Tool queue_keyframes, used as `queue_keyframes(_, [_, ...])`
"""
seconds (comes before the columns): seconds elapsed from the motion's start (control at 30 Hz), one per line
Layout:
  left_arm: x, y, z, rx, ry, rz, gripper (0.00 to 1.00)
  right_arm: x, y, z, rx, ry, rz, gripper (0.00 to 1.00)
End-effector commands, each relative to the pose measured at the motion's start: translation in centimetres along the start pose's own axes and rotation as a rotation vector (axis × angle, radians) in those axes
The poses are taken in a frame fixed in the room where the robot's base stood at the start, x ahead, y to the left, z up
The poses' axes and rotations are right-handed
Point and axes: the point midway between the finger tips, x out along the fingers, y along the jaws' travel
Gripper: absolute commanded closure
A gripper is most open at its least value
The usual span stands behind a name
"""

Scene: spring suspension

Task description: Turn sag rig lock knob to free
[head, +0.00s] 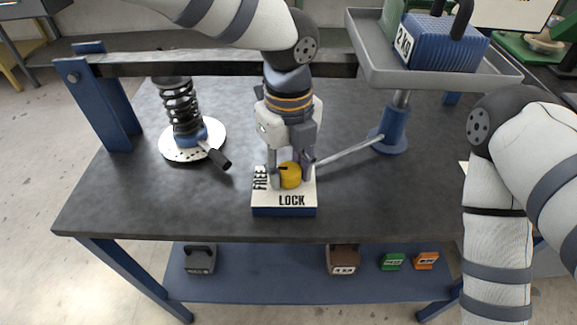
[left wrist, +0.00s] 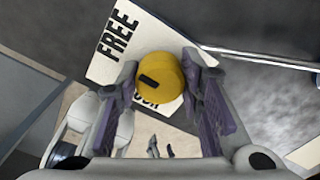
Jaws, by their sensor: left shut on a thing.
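The yellow lock knob (head: 290,175) sits on a white-topped block (head: 284,206) at the table's front edge. FREE is printed on the block's left side and LOCK along its front. My left gripper (head: 290,181) reaches down from above and is shut on the knob, a finger on either side. The left wrist view shows the knob (left wrist: 160,78) between the purple-grey finger pads, with a short black mark on its left part. I cannot tell exactly which label the mark points to. LOCK is partly hidden there. My right gripper is out of view.
A coil spring (head: 181,105) stands on a round perforated plate at left. A thin rod runs from beside the knob to a blue post (head: 393,128) under a grey tray (head: 435,70) with a 2 KG weight. Several weights lie on the lower shelf (head: 270,286).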

Motion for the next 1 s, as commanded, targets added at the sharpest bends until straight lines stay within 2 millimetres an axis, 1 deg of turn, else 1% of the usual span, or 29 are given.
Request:
queue_keyframes(0.2, [0.1,0.0,-0.1,0.004,0.002,0.001,0.94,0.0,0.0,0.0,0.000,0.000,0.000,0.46])
queue_keyframes(0.23, [0.1,0.0,-0.1,0.004,0.002,0.001,0.64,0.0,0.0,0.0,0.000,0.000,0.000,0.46])
queue_keyframes(0.27, [0.1,0.0,-0.1,0.003,0.002,0.001,0.57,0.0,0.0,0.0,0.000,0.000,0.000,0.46])
queue_keyframes(0.3, [0.1,0.0,-0.1,0.003,0.002,0.001,0.48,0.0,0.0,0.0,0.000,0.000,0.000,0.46])
queue_keyframes(0.33, [0.1,0.0,-0.1,0.003,0.001,0.001,0.46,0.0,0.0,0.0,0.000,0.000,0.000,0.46])
queue_keyframes(0.57, [0.0,0.0,0.0,0.002,0.001,0.001,0.46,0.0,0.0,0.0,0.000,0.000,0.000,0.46])
queue_keyframes(0.67, [-0.6,0.0,0.0,0.000,-0.001,-0.001,0.46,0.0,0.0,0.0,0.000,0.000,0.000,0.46])
queue_keyframes(0.77, [-2.6,-0.1,0.1,-0.001,-0.003,-0.004,0.46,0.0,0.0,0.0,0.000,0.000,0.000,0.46])
queue_keyframes(0.9, [-6.6,-0.1,0.0,0.000,-0.003,-0.005,0.46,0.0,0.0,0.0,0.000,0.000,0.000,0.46])
queue_keyframes(1.0, [-9.0,-0.1,0.0,0.000,-0.002,-0.004,0.46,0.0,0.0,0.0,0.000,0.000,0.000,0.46])
